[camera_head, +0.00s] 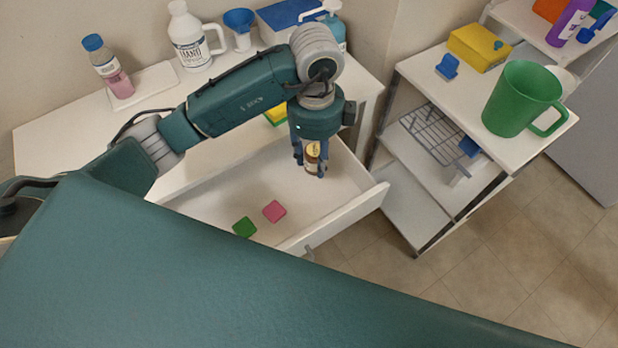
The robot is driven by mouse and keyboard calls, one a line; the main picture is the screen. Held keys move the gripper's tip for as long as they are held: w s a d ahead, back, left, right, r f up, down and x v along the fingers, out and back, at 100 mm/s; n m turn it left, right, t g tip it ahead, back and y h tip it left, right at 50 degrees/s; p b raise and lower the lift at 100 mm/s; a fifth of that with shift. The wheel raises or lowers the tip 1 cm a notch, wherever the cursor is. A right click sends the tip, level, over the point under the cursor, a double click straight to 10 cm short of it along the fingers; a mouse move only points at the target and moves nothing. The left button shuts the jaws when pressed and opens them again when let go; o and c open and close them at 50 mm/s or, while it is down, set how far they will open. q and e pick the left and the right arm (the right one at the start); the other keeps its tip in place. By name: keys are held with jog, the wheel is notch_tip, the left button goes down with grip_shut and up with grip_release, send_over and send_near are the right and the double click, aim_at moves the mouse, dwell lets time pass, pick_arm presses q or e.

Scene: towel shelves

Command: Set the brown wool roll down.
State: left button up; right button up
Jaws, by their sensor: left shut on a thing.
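My left gripper (310,166) points down over the open white drawer (348,207), near its right end. It is shut on a small brown item (313,161) with a yellowish top, held between its two fingers. The item looks more like a small jar or bottle than a wool roll. I cannot tell whether its underside touches the drawer floor. My right gripper is not in view.
A green block (244,228) and a pink block (274,211) lie in the drawer, left of the gripper. Bottles and a blue funnel (239,20) stand on the white top behind. A shelf rack with a green mug (522,100) stands to the right.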

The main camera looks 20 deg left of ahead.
aim_at(313, 193)
pick_arm(q)
notch_tip(313, 193, down, 13)
jog(key=shift+f, duration=0.15)
dwell(0.4)
jog(key=shift+f, duration=0.15)
jog(key=o, duration=1.1)
jog(key=shift+o, duration=0.2)
notch_tip(313, 193, up, 12)
jog(key=shift+a+r, duration=0.1)
jog(key=shift+r, duration=0.1)
jog(key=shift+f, duration=0.1)
